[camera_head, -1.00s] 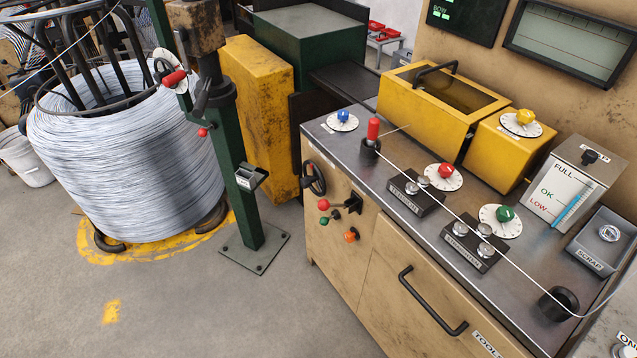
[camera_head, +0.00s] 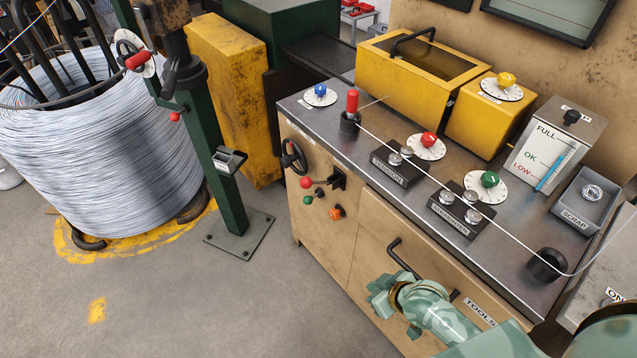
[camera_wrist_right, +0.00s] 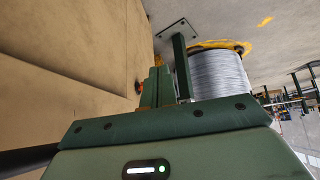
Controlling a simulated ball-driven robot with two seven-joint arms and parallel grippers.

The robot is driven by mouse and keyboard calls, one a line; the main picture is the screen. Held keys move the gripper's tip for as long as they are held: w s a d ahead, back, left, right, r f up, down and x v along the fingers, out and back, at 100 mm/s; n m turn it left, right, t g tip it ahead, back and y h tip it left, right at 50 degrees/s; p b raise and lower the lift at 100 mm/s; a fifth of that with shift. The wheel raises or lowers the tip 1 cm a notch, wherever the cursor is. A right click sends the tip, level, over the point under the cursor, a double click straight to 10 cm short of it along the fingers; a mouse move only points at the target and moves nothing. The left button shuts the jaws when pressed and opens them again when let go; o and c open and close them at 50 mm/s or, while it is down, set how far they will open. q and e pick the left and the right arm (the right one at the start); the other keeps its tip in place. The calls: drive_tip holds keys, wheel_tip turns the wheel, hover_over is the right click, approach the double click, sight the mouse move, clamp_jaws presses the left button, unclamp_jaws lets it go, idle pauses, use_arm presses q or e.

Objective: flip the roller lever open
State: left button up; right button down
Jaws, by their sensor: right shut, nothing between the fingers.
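A red-handled lever (camera_head: 352,102) stands upright on the bench top, beside the wire. No readable label marks any of them as the roller lever. My right gripper (camera_head: 378,290) is below and right of the orange knob, in front of the cabinet, apart from the levers. Its fingers (camera_wrist_right: 158,88) are shut and empty in the right wrist view. My left gripper is out of view.
A black drawer handle (camera_head: 422,268) is close behind my right gripper. The steel bench top (camera_head: 400,217) carries wire roller blocks, dials and a yellow box (camera_head: 405,88). A green post (camera_head: 226,190) and wire coil (camera_head: 110,160) stand left. Floor before the cabinet is clear.

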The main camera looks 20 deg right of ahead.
drive_tip(key=w+r+m+t+y, duration=0.2)
drive_tip(key=w+r, duration=0.5)
drive_tip(key=r, duration=0.4)
drive_tip(key=w+r+m+t+y+b, duration=0.1)
drive_tip(key=w+r+m+t+y, duration=0.1)
drive_tip(key=w+r, duration=0.6)
wheel_tip(320, 180, up, 3)
drive_tip(key=shift+d+f+t+y, duration=0.1)
drive_tip(key=shift+d+t+y, duration=0.15)
drive_tip(key=shift+t+y, duration=0.45)
drive_tip(key=shift+w, duration=0.15)
drive_tip(key=b, duration=0.3)
hover_over(318, 182)
drive_tip(key=s, duration=0.4)
wheel_tip(318, 182, down, 5)
drive_tip(key=shift+w+a+f, duration=0.1)
drive_tip(key=shift+a+f, duration=0.4)
drive_tip(key=shift+f, duration=0.05)
drive_tip(key=shift+a+h, duration=0.1)
drive_tip(key=shift+h, duration=0.2)
